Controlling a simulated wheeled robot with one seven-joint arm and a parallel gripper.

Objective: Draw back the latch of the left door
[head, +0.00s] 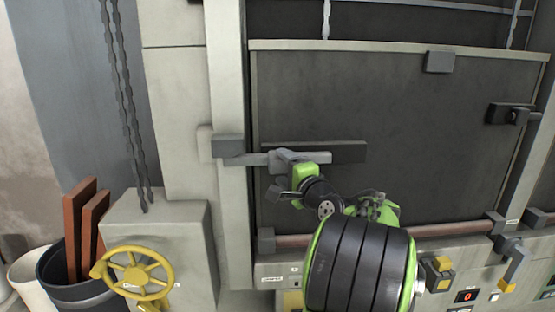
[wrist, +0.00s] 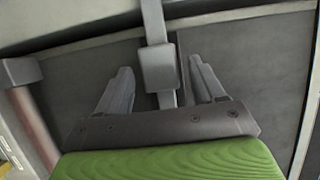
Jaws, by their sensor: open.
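The dark door panel (head: 400,120) fills the middle of the head view. Its latch is a light grey bar (head: 250,159) that runs left to a grey keeper block (head: 228,147) on the door frame. The bar's left end reaches the keeper. My gripper (head: 288,162) is at the right part of the bar, and my green wrist covers some of it. In the wrist view, my gripper (wrist: 160,76) is open, with one finger on each side of the latch's grey block (wrist: 158,68). Gaps show between block and fingers, so it is not clamped.
A second bracket (head: 512,113) sits at the panel's right edge. A yellow handwheel (head: 136,272) and a bin (head: 75,280) with reddish boards stand at left. A control panel with a red display (head: 466,296) and a lever (head: 513,265) is at lower right. A pipe crosses below the door.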

